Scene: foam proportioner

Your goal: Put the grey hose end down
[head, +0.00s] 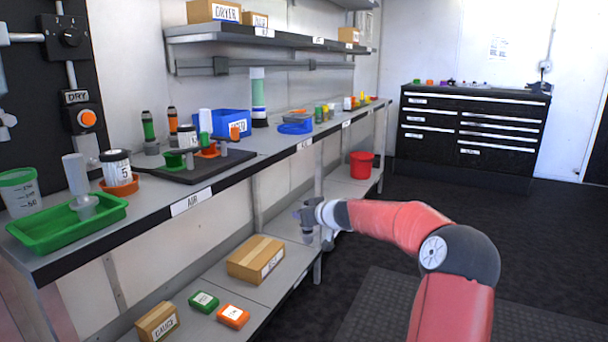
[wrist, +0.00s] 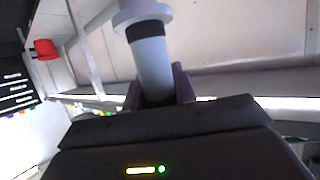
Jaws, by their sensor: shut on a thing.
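In the wrist view my gripper (wrist: 158,88) is shut on the grey hose end (wrist: 152,66). The hose end is a light grey cylinder with a dark band and a wider pale flange beyond it. Its near end is hidden between the fingers. In the head view it is too small to tell apart from my gripper.
The bench top (head: 262,157) holds a green tray (head: 70,222), a blue bin (head: 232,124) and bottles. Cardboard boxes (head: 256,259), a green box (head: 203,302) and an orange box (head: 233,316) lie on the lower shelf. A red bucket (head: 361,165) stands farther back. A black drawer cabinet (head: 472,137) is behind.

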